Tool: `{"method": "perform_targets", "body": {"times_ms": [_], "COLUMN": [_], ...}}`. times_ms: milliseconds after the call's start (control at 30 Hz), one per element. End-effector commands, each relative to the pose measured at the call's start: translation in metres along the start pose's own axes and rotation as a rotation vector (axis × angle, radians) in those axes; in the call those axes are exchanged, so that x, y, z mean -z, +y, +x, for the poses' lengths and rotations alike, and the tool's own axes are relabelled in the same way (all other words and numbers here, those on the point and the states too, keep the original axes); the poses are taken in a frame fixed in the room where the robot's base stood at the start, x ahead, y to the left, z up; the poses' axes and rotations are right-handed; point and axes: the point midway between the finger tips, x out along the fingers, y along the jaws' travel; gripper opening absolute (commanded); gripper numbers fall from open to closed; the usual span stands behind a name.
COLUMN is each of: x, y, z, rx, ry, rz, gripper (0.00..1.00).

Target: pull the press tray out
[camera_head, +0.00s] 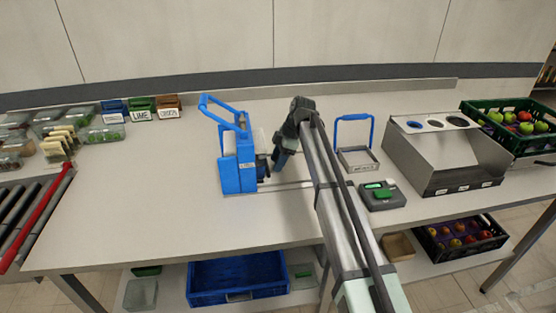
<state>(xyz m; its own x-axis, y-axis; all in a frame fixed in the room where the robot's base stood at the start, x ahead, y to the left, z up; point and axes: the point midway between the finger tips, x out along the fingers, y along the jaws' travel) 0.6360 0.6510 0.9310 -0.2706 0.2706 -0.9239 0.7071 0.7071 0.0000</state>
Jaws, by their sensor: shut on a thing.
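The blue press (238,165) stands upright in the middle of the worktop, its blue lever raised at the top. My gripper (272,162) is low at the press's right side, shut on a part there that I take to be the press tray. The tray itself is mostly hidden by the press body and my gripper, so I cannot tell how far out it sits. A thin pale rail or strip (296,186) runs along the worktop to the right of the press. My arm reaches in from the lower right.
A blue-handled basket (357,166), a small scale (384,197) and a grey steel bin unit (447,178) stand to the right. A green fruit crate (478,115) is at far right. Labelled boxes (142,115) stand back left.

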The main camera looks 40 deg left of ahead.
Motion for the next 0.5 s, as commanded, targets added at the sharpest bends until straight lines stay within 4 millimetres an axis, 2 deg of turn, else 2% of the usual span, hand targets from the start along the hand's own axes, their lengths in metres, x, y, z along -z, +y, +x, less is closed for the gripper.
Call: {"method": "perform_targets", "body": {"times_ms": [33, 167, 367, 500], "x": [0.000, 0.000, -0.003, -0.014], "y": [0.000, 0.000, 0.000, 0.000], "z": [0.000, 0.000, -0.001, -0.006], "rx": [0.000, 0.000, 0.000, -0.001], "ry": [0.000, 0.000, 0.000, 0.000], "rz": [0.000, 0.000, 0.000, 0.002], "gripper": [0.13, 0.01, 0.00, 0.00]}}
